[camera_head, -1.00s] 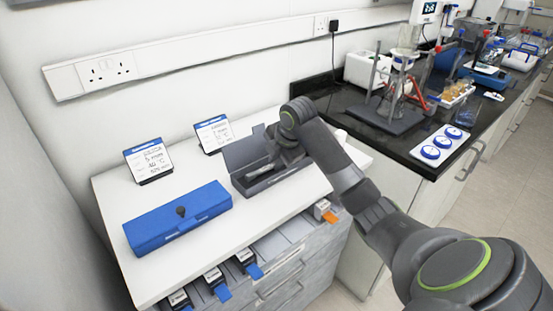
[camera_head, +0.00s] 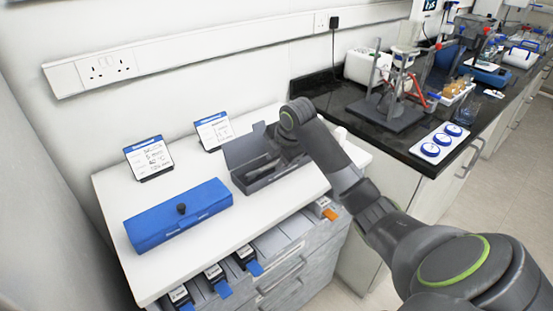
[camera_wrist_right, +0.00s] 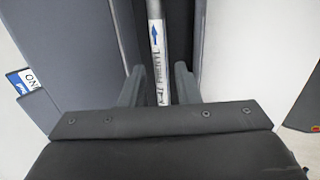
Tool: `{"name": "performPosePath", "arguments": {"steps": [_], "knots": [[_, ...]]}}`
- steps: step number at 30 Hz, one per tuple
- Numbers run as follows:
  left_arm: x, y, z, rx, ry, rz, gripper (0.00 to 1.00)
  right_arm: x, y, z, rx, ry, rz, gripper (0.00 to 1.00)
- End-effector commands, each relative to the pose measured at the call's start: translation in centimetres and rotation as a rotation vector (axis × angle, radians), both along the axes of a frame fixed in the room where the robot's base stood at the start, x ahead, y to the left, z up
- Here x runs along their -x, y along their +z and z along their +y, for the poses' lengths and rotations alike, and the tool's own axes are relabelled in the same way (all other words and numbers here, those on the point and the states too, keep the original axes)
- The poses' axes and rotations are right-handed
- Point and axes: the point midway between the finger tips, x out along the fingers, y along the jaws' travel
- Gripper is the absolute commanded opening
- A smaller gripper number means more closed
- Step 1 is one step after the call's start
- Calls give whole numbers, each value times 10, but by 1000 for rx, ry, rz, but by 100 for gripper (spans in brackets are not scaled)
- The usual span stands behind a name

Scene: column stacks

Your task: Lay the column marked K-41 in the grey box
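The grey box (camera_head: 250,186) stands open on the white bench top, its lid raised at the back. My right gripper (camera_head: 272,160) reaches down into it. In the right wrist view a slim pale column (camera_wrist_right: 156,50) with a blue arrow and the word PHENYL lies between the fingers of my right gripper (camera_wrist_right: 158,85). Its number is too blurred to read surely. The fingers stand apart, with a gap on each side of the column. My left gripper is not in view.
A closed blue box (camera_head: 180,218) stands to the left of the grey one. Two label cards (camera_head: 149,158) stand behind. Several slots with blue tabs (camera_head: 253,267) and one orange tab (camera_head: 329,213) line the front edge. A black bench (camera_head: 405,135) with lab gear is at right.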

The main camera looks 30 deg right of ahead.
Motion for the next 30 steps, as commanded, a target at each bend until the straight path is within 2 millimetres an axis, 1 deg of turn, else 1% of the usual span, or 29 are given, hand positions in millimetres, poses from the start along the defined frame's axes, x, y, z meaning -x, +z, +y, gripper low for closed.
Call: {"name": "performPosePath", "arguments": {"steps": [1, 12, 17, 20, 23, 30], "knots": [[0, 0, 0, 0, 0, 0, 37, 2, -3, 0, -1, -1, 8, 39], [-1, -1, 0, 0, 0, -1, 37, 4, -6, 0, -3, -2, 19, 39], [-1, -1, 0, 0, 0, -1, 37, 6, 0, -1, -2, -2, 19, 39], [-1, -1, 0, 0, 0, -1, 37, 11, 15, -2, 1, -2, 14, 39], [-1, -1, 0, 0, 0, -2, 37, 19, 36, -3, 3, -1, 9, 39], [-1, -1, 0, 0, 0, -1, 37, 42, 94, -4, 5, 0, 1, 39]]}}
